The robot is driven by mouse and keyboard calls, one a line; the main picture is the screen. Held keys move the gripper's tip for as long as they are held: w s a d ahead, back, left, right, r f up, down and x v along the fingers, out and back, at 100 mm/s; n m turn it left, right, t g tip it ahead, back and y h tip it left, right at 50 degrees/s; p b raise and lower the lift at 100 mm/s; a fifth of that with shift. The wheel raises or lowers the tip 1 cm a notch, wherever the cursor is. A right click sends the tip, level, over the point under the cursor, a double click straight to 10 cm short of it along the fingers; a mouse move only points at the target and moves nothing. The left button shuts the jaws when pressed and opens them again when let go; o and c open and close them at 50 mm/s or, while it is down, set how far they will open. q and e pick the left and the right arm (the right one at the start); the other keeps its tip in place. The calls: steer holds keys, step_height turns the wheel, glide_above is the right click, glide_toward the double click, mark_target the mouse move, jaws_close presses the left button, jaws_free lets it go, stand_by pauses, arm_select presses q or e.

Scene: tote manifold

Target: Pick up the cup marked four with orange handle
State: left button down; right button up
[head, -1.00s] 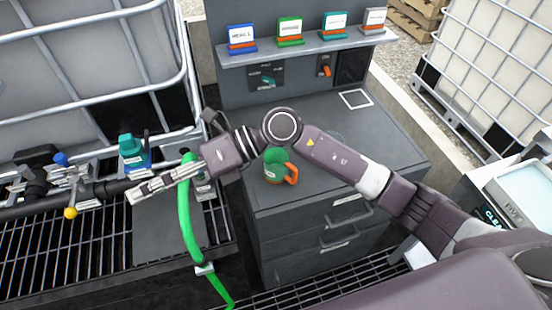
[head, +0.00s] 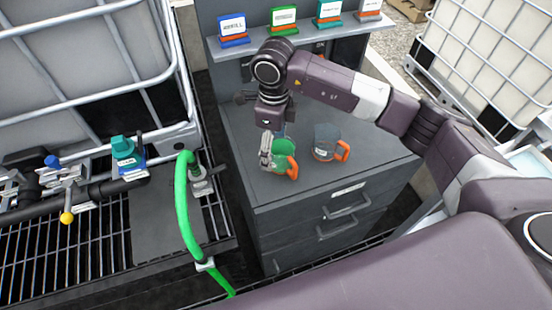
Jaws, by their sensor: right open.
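A green cup (head: 284,153) with an orange handle stands upright on the grey cabinet top, near its front left edge. I cannot read a number on either cup. My right gripper (head: 268,152) points down at the left side of the green cup, with its pale fingers close beside it. It is open. I cannot tell whether a finger touches the cup, and part of the gripper is hidden. My left gripper is out of view.
A shelf (head: 306,37) with several small labelled stands runs above the cabinet top (head: 370,155). A green hose (head: 183,210) and pipe valves on a black grating lie to the left. White caged tanks stand on both sides.

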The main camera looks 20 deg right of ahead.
mark_target(277, 158)
steer(key=f, duration=0.1)
steer(key=f+p, duration=0.1)
steer(key=f, duration=0.2)
steer(key=shift+s+d+f+p, duration=0.15)
steer(key=shift+s+d+p, duration=0.1)
steer(key=shift+s+p, duration=0.15)
steer(key=shift+w+f, duration=0.15)
steer(key=shift+f, duration=0.35)
steer(key=shift+c, duration=0.6)
steer(key=shift+r, duration=0.1)
steer(key=c, duration=1.1)
steer(key=shift+c, duration=0.3)
